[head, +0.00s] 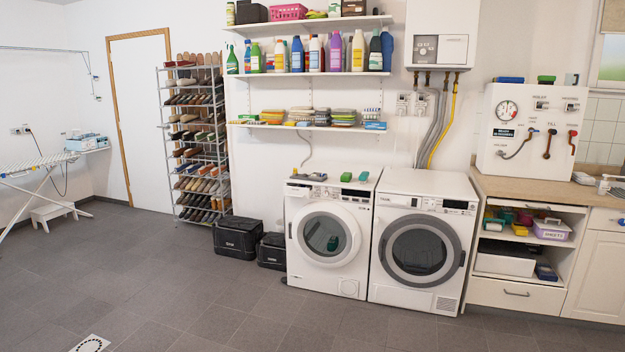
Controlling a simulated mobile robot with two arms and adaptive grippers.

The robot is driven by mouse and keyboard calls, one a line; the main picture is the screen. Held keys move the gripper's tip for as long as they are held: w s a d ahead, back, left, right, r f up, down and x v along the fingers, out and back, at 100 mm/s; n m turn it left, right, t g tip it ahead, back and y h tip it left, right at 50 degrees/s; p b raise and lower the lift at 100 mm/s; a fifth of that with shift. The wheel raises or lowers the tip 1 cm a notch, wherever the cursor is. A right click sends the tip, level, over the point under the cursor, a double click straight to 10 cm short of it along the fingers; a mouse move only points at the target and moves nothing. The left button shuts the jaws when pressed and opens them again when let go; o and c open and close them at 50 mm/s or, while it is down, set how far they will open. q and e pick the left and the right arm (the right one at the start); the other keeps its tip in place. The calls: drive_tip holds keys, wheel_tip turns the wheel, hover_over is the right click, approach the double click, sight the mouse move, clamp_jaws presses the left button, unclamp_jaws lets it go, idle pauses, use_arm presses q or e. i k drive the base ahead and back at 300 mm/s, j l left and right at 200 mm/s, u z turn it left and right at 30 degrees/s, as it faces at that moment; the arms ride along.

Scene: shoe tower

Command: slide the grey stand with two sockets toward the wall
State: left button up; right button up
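A tall grey metal shoe rack (161,120) stands near the back wall, between the white door and the washing machines. Its several shelves are full of shoes. It is the only grey stand that I can make out, and I see no sockets on it. Its gap to the wall cannot be judged from here. A grey stand with two sockets cannot be clearly identified in this view. Neither of my grippers is in view.
Two black boxes (236,238) sit on the floor right of the rack, beside a washing machine (325,240). A white step stool (52,212) and ironing board (35,165) are at the left. A flat white marked patch (90,344) lies at the bottom. The middle floor is clear.

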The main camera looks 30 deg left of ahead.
sight(305, 177)
drive_tip(key=i+j+u, duration=0.5)
drive_tip(key=i+u, duration=0.15)
drive_tip(key=i, duration=0.2)
drive_tip(key=i+j+u, duration=0.1)
drive_tip(key=i+u, duration=0.25)
drive_tip(key=i, duration=0.1)
